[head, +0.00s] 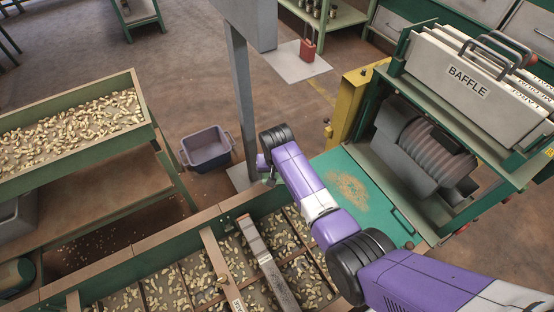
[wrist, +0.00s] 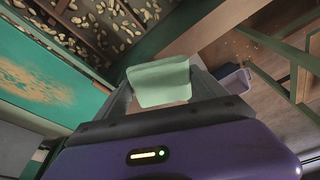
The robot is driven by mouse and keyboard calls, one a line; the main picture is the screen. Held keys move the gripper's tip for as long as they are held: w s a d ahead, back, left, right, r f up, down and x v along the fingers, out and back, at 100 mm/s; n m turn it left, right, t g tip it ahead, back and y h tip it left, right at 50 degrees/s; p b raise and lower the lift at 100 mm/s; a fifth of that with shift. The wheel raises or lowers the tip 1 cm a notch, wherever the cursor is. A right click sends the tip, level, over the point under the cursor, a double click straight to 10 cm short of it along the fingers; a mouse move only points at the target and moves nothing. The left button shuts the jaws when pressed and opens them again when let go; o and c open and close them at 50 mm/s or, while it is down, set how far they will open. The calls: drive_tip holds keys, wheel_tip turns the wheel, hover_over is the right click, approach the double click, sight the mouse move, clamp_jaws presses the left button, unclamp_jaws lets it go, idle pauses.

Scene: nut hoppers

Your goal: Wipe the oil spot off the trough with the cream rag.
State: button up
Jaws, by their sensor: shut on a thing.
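My gripper (head: 266,170) is over the near trough's far edge in the head view, mostly hidden behind my own wrist. In the wrist view it is shut on a pale green, squarish pad (wrist: 160,82), held between the two fingers. It looks pale green rather than cream, and I cannot tell for certain that it is the rag. The green-walled trough (head: 130,262) holds scattered nuts between its dividers and runs along the bottom of the head view. I cannot make out an oil spot on it. Whether the pad touches the trough is not clear.
A teal board (head: 388,213) with a tan crumb patch (head: 348,188) lies right of my wrist. A grey post (head: 240,90) stands behind my gripper. A grey-blue bin (head: 207,148) is on the floor. A machine with baffle plates (head: 462,78) stands at right; a nut-filled tray (head: 70,122) at left.

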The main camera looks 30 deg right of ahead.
drive_tip(key=shift+w+d+p+v, duration=0.1)
drive_tip(key=shift+w+p+v, duration=0.1)
drive_tip(key=shift+p+v, duration=0.65)
drive_tip(key=shift+w+d+p+v, duration=0.2)
drive_tip(key=shift+p+v, duration=0.5)
drive_tip(key=shift+v, duration=0.35)
drive_tip(key=shift+w+d+p+v, duration=0.1)
drive_tip(key=shift+w+p+v, duration=0.1)
drive_tip(key=shift+p+v, duration=0.65)
drive_tip(key=shift+a+r, duration=0.1)
drive_tip(key=shift+r, duration=0.1)
